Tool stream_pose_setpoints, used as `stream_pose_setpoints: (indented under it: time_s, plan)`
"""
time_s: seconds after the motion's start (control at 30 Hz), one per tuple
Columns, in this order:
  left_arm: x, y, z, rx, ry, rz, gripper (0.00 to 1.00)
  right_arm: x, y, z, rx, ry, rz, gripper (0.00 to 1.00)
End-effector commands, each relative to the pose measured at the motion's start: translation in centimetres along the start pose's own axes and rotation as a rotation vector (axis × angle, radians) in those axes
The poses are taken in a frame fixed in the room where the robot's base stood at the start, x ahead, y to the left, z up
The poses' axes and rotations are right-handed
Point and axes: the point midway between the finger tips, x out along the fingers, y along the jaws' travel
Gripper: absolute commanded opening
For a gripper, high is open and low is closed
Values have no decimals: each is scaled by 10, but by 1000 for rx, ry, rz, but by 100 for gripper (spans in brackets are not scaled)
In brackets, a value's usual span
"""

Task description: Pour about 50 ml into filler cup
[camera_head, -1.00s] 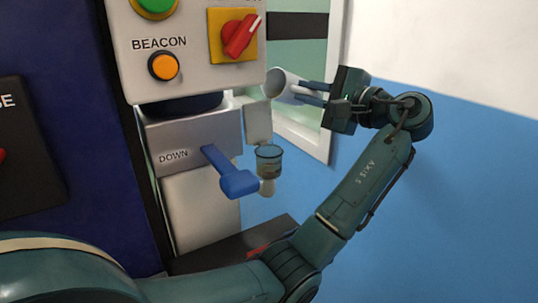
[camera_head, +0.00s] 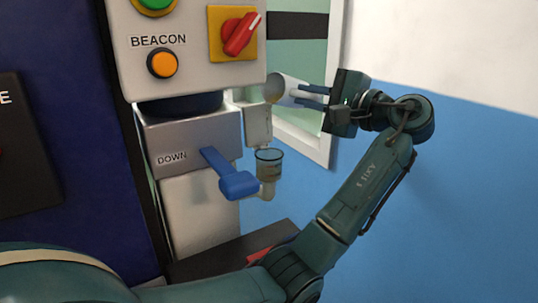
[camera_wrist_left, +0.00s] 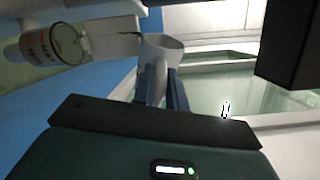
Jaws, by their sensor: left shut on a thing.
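In the left wrist view, the held cup (camera_wrist_left: 160,55) is between the fingers and the filler cup (camera_wrist_left: 69,44) is at upper left.
A blue lever (camera_head: 236,183) marked DOWN sticks out just left of the filler cup. A control box (camera_head: 190,85) with a beacon button (camera_head: 163,64) and a red switch (camera_head: 241,36) is above left. A window frame (camera_head: 318,145) is behind; blue wall lies to the right.

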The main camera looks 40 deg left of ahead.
Motion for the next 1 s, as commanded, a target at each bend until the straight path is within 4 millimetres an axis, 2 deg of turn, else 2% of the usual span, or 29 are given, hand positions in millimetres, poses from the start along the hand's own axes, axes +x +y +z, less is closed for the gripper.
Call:
stream_pose_setpoints:
  time_s: [1.0]
  plan:
    - [-2,-1,2,-61,0,-2,0,-2,0,0,-3,6,0,0]
